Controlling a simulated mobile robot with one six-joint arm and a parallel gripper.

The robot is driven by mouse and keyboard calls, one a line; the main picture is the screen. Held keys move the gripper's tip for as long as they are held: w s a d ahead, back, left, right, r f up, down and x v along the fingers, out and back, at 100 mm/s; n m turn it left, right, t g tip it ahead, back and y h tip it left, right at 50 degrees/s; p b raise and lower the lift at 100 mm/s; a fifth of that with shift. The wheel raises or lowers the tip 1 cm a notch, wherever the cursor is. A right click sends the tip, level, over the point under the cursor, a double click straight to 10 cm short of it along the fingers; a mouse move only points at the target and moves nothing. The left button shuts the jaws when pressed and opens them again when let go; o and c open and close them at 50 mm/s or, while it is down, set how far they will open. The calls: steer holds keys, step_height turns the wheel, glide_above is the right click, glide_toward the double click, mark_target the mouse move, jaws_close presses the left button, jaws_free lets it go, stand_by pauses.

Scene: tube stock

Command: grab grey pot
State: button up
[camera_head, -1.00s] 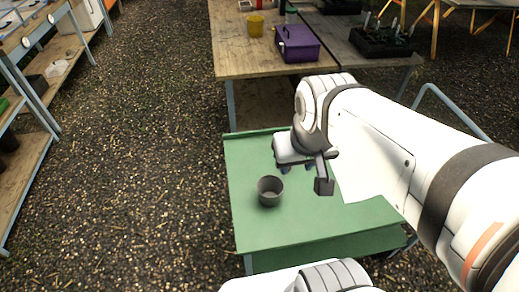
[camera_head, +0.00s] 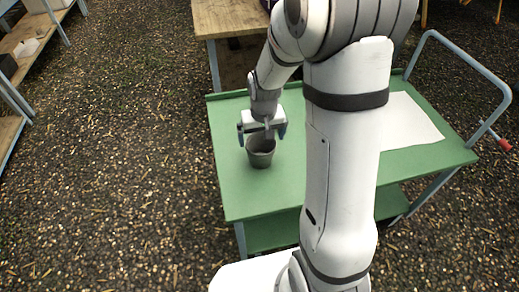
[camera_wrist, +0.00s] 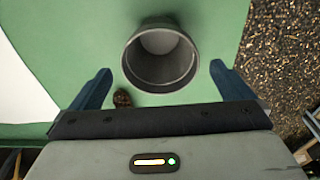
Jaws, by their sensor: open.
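The grey pot (camera_head: 261,156) stands upright on the green top of a trolley (camera_head: 240,190), near its left side. In the wrist view the pot (camera_wrist: 161,57) is open towards me and looks empty. My gripper (camera_head: 262,134) is right at the pot, above and behind it in the head view. In the wrist view my gripper (camera_wrist: 160,88) is open, with one blue finger on each side of the pot's near part. Gaps show between both fingers and the pot wall, so it is not held.
A small brown lump (camera_wrist: 122,98) lies on the green top beside the left finger. A white sheet (camera_head: 408,122) lies on the trolley's right part. A wooden table (camera_head: 229,18) stands behind, and shelving (camera_head: 22,45) at the left. Gravel surrounds the trolley.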

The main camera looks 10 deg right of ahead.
mark_target(261, 150)
steer(key=f, duration=0.3)
steer(key=w+f, duration=0.1)
steer(key=f, duration=0.4)
steer(key=shift+w+f, duration=0.3)
steer(key=shift+f, duration=0.1)
steer(key=c, duration=0.8)
